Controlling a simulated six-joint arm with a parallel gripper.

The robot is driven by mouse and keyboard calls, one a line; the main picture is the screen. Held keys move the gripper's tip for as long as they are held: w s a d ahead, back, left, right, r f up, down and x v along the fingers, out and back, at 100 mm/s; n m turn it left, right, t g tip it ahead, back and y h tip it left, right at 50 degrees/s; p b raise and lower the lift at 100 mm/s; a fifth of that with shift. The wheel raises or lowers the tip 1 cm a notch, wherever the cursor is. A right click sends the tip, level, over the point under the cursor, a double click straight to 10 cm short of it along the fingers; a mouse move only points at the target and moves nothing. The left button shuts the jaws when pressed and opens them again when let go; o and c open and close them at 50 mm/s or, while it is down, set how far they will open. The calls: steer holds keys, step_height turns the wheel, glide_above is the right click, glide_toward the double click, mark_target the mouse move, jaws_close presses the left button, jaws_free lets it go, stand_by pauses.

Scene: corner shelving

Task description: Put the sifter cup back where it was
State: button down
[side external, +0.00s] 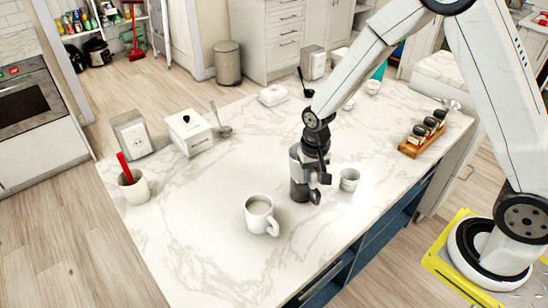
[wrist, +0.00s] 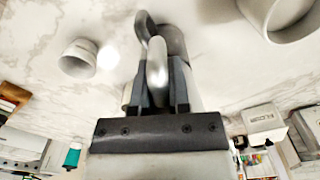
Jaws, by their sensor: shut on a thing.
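The sifter cup (side external: 297,160) is a grey metal cup with a darker lower part, upright over the marble counter near the middle. I cannot tell whether its base touches the counter. My gripper (side external: 318,178) is at the cup's right side in the side view, partly covering it. In the wrist view my gripper (wrist: 160,88) has its two dark fingers shut on the curved metal handle of the sifter cup (wrist: 157,62). Most of the cup's body is hidden there behind the handle and fingers.
A white mug (side external: 259,215) stands close at the front left, and a small grey cup (side external: 349,180) close at the right. A wooden rack of jars (side external: 422,136) is farther right. A white canister (side external: 190,132) and red-handled cup (side external: 134,188) are left. The left-middle counter (side external: 195,200) is clear.

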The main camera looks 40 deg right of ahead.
steer(key=shift+r, duration=0.2)
steer(key=shift+r, duration=0.9)
steer(key=s+r, duration=1)
steer(key=s, duration=0.4)
steer(key=shift+d+r, duration=0.3)
steer(key=shift+r, duration=0.1)
steer(key=shift+w+a, duration=0.1)
